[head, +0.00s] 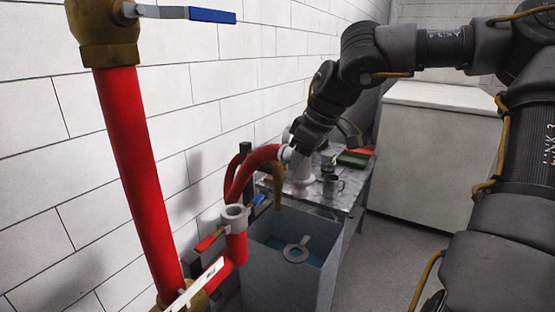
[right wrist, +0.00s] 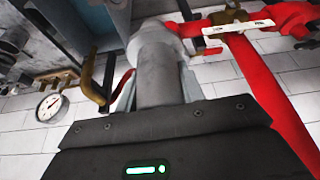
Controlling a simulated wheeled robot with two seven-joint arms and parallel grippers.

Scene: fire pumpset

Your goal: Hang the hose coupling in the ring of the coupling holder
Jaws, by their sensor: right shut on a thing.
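My right gripper (head: 297,150) is at the end of the arm from the right, above the back end of the grey tank. It is shut on the pale grey hose coupling (head: 300,172), whose wider end points down. A flat grey ring (head: 287,255) with a short stub, apparently the holder's ring, shows over the tank, apart from the coupling. My left gripper is not in view.
The grey tank (head: 262,270) stands below. A red pipe (head: 137,160) with a blue-handled valve (head: 210,15) rises at left. A red elbow (head: 237,245) has a grey open collar (head: 235,213). A metal table with a mug (head: 333,187) stands behind; a white cabinet (head: 430,150) is right.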

